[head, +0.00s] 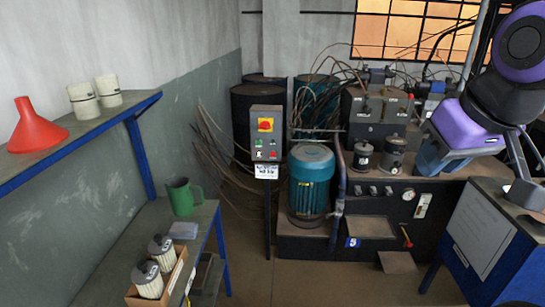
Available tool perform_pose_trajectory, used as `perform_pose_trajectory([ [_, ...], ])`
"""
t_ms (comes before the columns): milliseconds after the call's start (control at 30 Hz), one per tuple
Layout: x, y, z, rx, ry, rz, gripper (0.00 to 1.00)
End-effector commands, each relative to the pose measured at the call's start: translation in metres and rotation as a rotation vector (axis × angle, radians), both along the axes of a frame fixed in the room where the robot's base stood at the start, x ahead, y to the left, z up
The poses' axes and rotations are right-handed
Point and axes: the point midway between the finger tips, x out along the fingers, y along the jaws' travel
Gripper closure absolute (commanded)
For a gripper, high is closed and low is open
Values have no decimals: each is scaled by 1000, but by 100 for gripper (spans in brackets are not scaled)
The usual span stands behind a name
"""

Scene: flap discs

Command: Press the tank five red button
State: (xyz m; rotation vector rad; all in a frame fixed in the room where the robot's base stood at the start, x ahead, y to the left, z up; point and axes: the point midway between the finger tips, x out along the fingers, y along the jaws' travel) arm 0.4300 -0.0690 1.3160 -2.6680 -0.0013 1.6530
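A grey control box (267,133) stands on a post left of the teal motor, in the middle of the head view. It has a red knob on a yellow plate (265,124) near its top. Below the knob are small buttons; one low on the right looks red (273,154), and one on the left looks green (258,143). A white label (266,171) hangs under the box, too small to read. My purple and dark arm is at the upper right, well apart from the box. I cannot make out my gripper's fingers.
A teal motor (311,180) and a dark hydraulic unit (375,205) stand right of the box. A blue cabinet (485,240) is at right. Open floor (330,285) lies in front.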

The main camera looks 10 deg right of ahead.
Motion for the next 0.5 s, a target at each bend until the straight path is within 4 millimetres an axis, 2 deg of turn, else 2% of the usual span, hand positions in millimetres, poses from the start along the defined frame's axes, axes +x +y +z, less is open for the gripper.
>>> perform_pose_trajectory([
  [33,0,0,0,0,0,0,85],
  [100,0,0,0,0,0,0,100],
  [500,0,0,0,0,0,0,100],
])
